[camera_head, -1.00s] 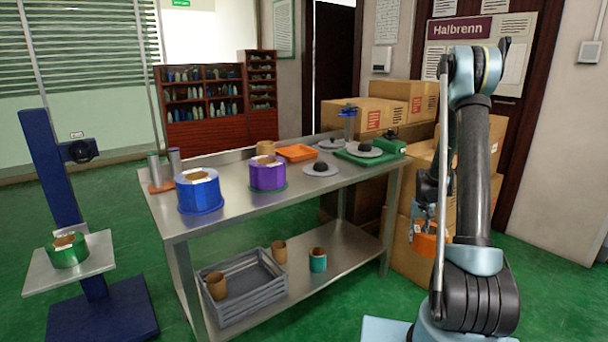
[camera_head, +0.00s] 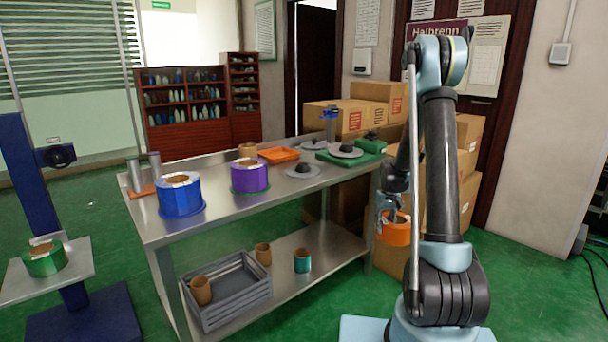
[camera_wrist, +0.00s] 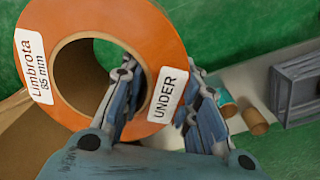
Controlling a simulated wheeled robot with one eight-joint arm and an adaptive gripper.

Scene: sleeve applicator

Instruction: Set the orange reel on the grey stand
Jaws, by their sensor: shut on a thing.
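The orange reel (camera_head: 396,233) hangs from my gripper (camera_head: 388,208), beside the arm and in front of the table's right end. In the wrist view the reel (camera_wrist: 160,35) shows labels reading "Limbrota 85 mm" and "UNDER". My gripper (camera_wrist: 162,88) is shut on its ring wall, one finger in the hole and one outside. A third grey disc (camera_head: 314,144) lies behind. I cannot tell which one is the grey stand.
The steel table (camera_head: 232,206) also bears a blue reel (camera_head: 180,196), a purple reel (camera_head: 250,176) and an orange tray (camera_head: 279,155). A grey crate (camera_head: 236,296) and brown cups lie on its lower shelf. Cardboard boxes (camera_head: 385,115) stack behind.

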